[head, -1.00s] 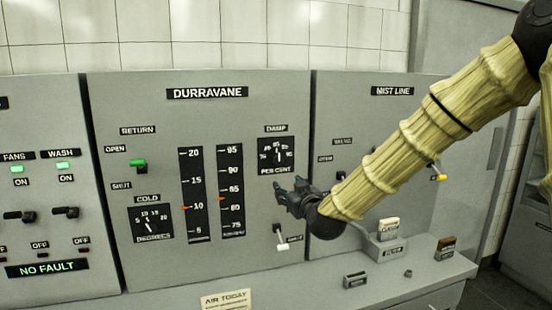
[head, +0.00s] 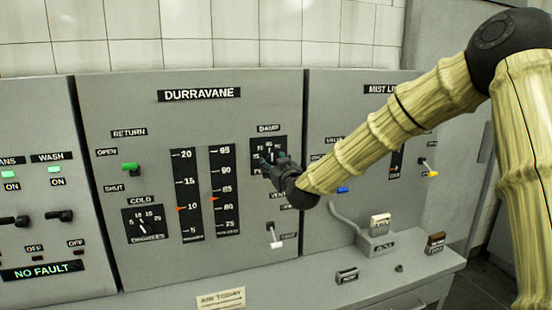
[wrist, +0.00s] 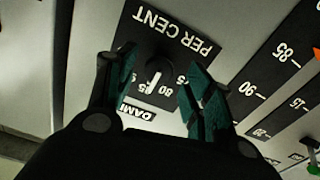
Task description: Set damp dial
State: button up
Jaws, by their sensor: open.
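The damp dial (head: 283,143) is a small black plate with white numbers, under the DAMP label on the grey DURRAVANE panel. My gripper (head: 268,158) is in front of its lower part and hides much of it in the head view. In the wrist view the dial's knob (wrist: 154,72) shows upside down between the spread fingers, with a white pointer towards the numbers near the DAMP label. The exact reading is too small to tell. My gripper (wrist: 157,66) is open and empty, one finger on each side of the knob. I cannot tell whether either touches the plate.
Left of the dial are two vertical scales (head: 222,190) with orange markers, the COLD dial (head: 146,224) and a green RETURN lever (head: 130,167). A white-tipped lever (head: 275,240) stands below my gripper. A ledge (head: 300,290) holds small blocks.

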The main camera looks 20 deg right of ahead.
jog(key=shift+w+p, duration=0.35)
jog(key=shift+w, duration=0.85)
